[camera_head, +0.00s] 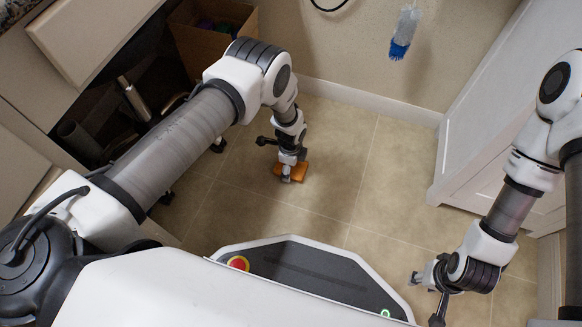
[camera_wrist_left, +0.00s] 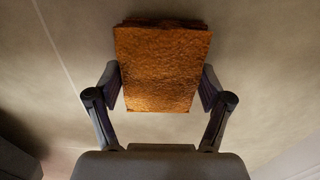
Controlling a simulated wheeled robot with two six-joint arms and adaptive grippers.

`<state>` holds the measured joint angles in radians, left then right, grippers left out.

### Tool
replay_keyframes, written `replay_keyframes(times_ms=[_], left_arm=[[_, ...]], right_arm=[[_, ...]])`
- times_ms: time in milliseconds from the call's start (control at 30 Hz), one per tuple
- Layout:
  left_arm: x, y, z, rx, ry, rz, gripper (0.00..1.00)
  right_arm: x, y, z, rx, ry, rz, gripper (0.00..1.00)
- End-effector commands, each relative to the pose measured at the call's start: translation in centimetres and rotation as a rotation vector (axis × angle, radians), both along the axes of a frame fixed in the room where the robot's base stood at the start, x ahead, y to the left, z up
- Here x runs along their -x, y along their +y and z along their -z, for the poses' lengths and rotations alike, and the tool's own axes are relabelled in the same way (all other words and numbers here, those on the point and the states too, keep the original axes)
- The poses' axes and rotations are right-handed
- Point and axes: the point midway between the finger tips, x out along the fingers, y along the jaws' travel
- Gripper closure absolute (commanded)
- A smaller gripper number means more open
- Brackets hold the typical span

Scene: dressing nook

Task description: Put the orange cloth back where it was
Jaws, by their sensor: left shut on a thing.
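The orange cloth (camera_wrist_left: 162,65) is a folded, rough-textured rectangular pad between the two fingers of my left gripper (camera_wrist_left: 161,88) in the left wrist view. The fingers press on its left and right sides. In the head view the cloth (camera_head: 301,170) shows as a small orange patch around the left gripper (camera_head: 288,178), partly hidden by it. The gripper points down over the tiled floor. I cannot tell whether the cloth touches the floor. My right gripper (camera_head: 426,297) is low at the right, fingers apart and empty.
Beige floor tiles (camera_head: 365,180) are clear between the left gripper and the white cabinet (camera_head: 480,120) at the right. A cardboard box (camera_head: 205,45) stands at the back left, beside a dark open compartment with bottles (camera_head: 134,100). A blue-and-white brush (camera_head: 403,35) hangs on the back wall.

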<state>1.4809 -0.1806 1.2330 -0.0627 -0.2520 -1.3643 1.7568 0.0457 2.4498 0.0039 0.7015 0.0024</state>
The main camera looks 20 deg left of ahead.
Motion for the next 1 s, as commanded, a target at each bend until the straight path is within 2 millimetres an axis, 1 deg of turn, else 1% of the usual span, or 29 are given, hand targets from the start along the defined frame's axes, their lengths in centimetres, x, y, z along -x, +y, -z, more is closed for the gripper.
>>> replay_keyframes(times_ms=[67, 100, 133, 167, 467, 567, 667, 900, 1000], left_arm=[[0.0, 0.0, 0.4, 0.000, 0.001, 0.000, 0.53], [0.0, 0.0, 0.4, 0.000, 0.000, 0.000, 0.17], [0.0, 0.0, 0.3, 0.000, 0.000, 0.000, 0.07], [0.0, 0.0, 0.3, 0.000, 0.000, 0.000, 0.00], [0.0, 0.0, 0.3, 0.000, 0.000, 0.000, 0.00], [0.0, 0.0, -0.3, 0.000, 0.000, 0.000, 0.00], [0.0, 0.0, -1.9, 0.000, 0.000, 0.000, 0.00], [0.0, 0.0, -8.4, 0.000, -0.001, -0.001, 0.00], [0.0, 0.0, -10.5, 0.000, -0.001, 0.000, 0.00]], right_arm=[[0.0, 0.0, 0.3, 0.000, 0.000, 0.000, 0.60], [0.0, 0.0, 0.3, 0.000, 0.000, 0.000, 0.60], [0.0, 0.0, 0.3, 0.000, 0.001, 0.000, 0.60], [0.0, 0.0, 0.2, 0.000, 0.001, 0.000, 0.60], [0.0, 0.0, 0.2, 0.000, 0.001, 0.000, 0.60], [0.1, 0.0, -0.3, 0.000, 0.001, 0.000, 0.60], [0.1, 0.0, -1.3, 0.000, 0.002, -0.001, 0.60], [0.3, 0.1, -5.3, -0.001, 0.007, -0.009, 0.60], [0.4, 0.1, -6.4, -0.001, 0.009, -0.012, 0.60]])
